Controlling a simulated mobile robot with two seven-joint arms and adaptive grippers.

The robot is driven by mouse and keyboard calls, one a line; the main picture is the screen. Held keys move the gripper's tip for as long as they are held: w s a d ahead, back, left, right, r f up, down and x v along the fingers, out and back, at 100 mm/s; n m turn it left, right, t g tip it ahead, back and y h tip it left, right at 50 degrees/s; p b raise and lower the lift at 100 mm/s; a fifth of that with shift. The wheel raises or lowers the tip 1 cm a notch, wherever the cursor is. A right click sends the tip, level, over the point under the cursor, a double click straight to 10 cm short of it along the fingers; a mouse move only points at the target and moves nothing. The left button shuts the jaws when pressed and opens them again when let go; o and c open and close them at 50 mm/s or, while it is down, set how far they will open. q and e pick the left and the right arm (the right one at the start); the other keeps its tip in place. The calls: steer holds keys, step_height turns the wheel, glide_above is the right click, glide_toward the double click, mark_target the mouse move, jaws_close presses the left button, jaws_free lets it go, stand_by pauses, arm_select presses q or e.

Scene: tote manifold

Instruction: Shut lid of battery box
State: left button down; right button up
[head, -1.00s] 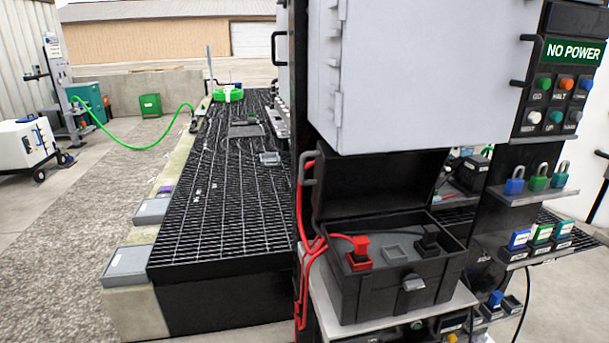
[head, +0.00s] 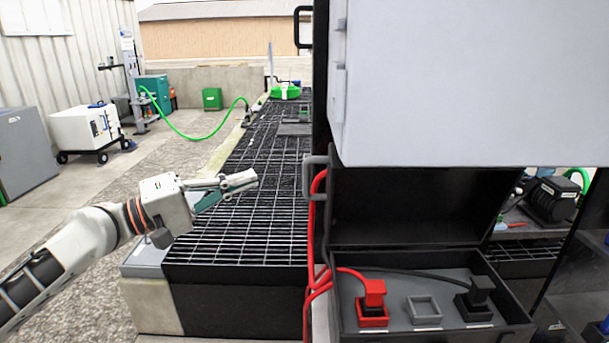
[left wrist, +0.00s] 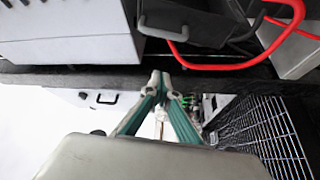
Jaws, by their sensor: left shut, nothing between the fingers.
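The black battery box (head: 510,318) stands at the lower right of the head view, its lid (head: 420,210) open and raised upright at the back. Inside are a red plug (head: 374,290) on a red terminal, an empty grey square socket (head: 424,306) and a black plug (head: 480,290). My left gripper (head: 252,178) is shut and empty, left of the box and over the grating, apart from the lid. In the left wrist view its closed fingertips (left wrist: 160,78) show below a dark panel with a grey handle and red cables. My right gripper is out of view.
A grey cabinet (head: 470,80) hangs just above the lid. Red cables (head: 318,240) and a grey handle (head: 316,161) sit beside the dark post, between my left gripper and the box. The grating walkway (head: 250,220) is largely clear.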

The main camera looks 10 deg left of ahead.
arm_select(q)
steer(key=w+d+p, duration=0.2)
steer(key=d+p, duration=0.2)
steer(key=d, duration=0.5)
steer(key=shift+w+r, duration=0.3)
steer(key=shift+r, duration=0.1)
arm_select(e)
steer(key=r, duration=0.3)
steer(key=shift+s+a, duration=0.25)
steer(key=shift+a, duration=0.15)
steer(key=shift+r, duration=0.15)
arm_select(q)
steer(key=shift+s, duration=0.1)
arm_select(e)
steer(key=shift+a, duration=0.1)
